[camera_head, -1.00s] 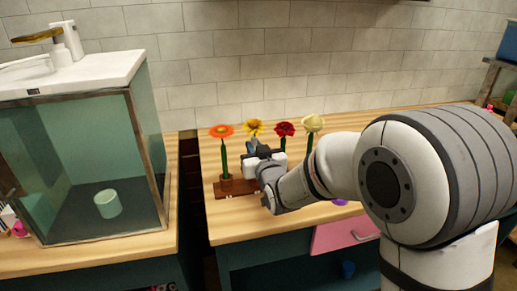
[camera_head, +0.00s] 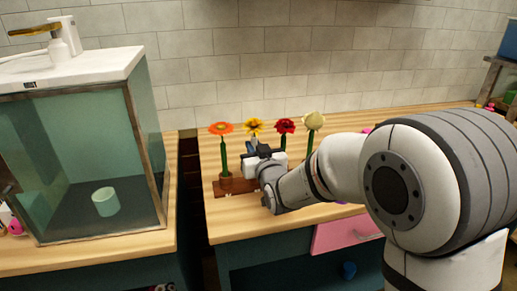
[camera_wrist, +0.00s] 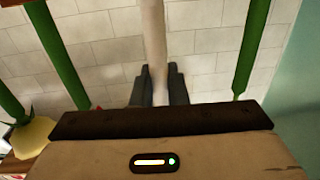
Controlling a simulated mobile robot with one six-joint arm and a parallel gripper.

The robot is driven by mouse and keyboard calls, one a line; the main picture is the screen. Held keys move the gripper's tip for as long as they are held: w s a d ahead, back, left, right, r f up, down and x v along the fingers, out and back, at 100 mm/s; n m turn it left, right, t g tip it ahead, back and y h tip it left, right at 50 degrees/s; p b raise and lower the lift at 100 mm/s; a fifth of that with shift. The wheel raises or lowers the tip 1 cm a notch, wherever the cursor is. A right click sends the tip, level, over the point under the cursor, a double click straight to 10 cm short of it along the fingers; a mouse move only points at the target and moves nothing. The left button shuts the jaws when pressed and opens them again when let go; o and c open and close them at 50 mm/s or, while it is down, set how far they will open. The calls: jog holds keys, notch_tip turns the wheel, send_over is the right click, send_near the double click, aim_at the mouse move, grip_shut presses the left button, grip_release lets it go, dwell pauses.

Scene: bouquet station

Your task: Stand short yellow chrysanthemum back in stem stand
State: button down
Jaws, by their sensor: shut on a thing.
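The yellow chrysanthemum (camera_head: 254,126) is upright just above my gripper (camera_head: 251,148) in the head view. My gripper is shut on its stem. In the wrist view my gripper (camera_wrist: 156,84) has a pale, blurred stem (camera_wrist: 153,40) between its fingers. The brown stem stand (camera_head: 220,190) is on the wooden table, its right part hidden by my gripper and wrist. I cannot tell whether the held stem's lower end is inside a hole of the stand.
An orange flower (camera_head: 221,128) stands left of my gripper; a red flower (camera_head: 286,126) and a cream flower (camera_head: 313,120) are to the right. Green stems flank my fingers in the wrist view. A glass tank (camera_head: 70,150) with a pale cup (camera_head: 106,201) is far left.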

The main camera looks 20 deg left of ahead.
jog(key=c, duration=1.3)
grip_release()
jog(key=shift+c, duration=0.2)
jog(key=shift+o, duration=0.5)
jog(key=o, duration=0.4)
jog(key=shift+o, duration=0.2)
jog(key=shift+s, duration=0.15)
jog(key=b+v, duration=0.3)
jog(key=v, duration=0.6)
jog(key=shift+b, duration=0.35)
jog(key=shift+r, duration=0.1)
